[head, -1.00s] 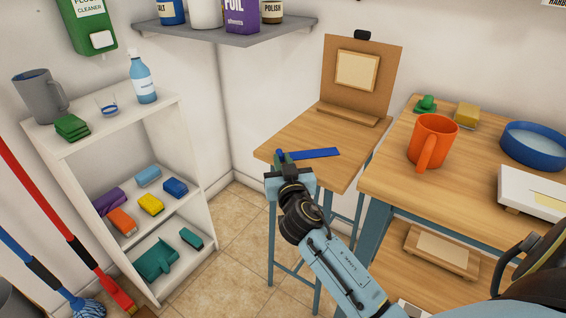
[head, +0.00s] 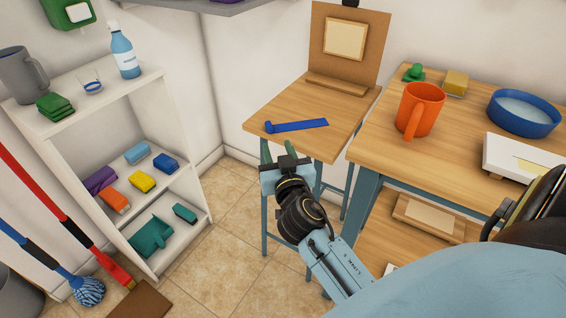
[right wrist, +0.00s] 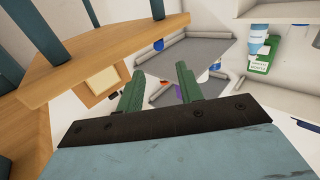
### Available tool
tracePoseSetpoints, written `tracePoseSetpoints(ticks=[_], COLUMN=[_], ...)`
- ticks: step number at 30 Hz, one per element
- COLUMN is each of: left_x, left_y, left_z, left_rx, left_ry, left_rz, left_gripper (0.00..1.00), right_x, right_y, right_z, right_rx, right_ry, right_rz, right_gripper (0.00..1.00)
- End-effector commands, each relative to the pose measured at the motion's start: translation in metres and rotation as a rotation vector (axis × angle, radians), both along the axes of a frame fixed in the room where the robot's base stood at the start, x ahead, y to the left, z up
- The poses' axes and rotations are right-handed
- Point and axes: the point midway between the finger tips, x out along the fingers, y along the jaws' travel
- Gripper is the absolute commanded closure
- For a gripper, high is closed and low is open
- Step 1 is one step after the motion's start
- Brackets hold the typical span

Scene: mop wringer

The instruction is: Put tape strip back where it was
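The blue tape strip (head: 297,125) lies flat on the small wooden side table (head: 340,105), near its front left edge. In the head view one end of it looks thicker. My right gripper (head: 278,150) is in front of and just below that table edge, apart from the strip. In the right wrist view its two green fingers (right wrist: 158,88) stand apart with nothing between them. My left gripper does not show in any view.
A brown board with a pale panel (head: 345,40) stands at the table's back. The larger wooden table (head: 460,135) at right holds an orange mug (head: 420,108) and a blue bowl (head: 523,112). A white shelf (head: 150,90) stands at left, with a mop and broom before it. Floor between is clear.

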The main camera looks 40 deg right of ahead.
Motion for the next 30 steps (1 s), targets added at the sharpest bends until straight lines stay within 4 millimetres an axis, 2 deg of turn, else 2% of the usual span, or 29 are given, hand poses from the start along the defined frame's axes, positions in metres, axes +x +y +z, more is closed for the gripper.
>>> tracePoseSetpoints(ticks=[1, 6, 11, 14, 17, 20, 21, 24, 27, 30], left_x=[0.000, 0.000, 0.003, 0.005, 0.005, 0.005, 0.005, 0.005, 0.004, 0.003], left_y=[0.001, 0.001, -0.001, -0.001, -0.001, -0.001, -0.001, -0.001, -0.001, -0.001], left_z=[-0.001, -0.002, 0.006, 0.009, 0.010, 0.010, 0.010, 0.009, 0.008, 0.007], left_rx=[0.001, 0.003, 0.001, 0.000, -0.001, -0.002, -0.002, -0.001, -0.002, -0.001], left_ry=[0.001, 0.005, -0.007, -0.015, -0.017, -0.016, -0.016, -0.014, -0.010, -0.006], left_rz=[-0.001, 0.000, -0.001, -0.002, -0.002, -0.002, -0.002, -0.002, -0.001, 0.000], left_gripper=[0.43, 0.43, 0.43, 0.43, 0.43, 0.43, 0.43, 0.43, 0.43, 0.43], right_x=[-0.011, -0.035, -0.046, -0.052, -0.065, -0.090, -0.103, -0.143, -0.183, -0.214], right_y=[0.005, 0.015, 0.019, 0.016, 0.012, 0.013, 0.016, 0.028, 0.043, 0.056], right_z=[-0.002, -0.001, -0.002, -0.016, -0.054, -0.109, -0.132, -0.183, -0.218, -0.236], right_rx=[0.003, 0.002, 0.000, 0.009, 0.026, 0.046, 0.052, 0.062, 0.069, 0.074], right_ry=[0.003, 0.001, 0.005, 0.062, 0.218, 0.469, 0.582, 0.855, 1.079, 1.231], right_rz=[-0.001, -0.001, -0.001, -0.011, -0.024, -0.005, 0.018, 0.113, 0.235, 0.343], right_gripper=[0.64, 0.64, 0.64, 0.64, 0.64, 0.64, 0.64, 0.64, 0.64, 0.64])
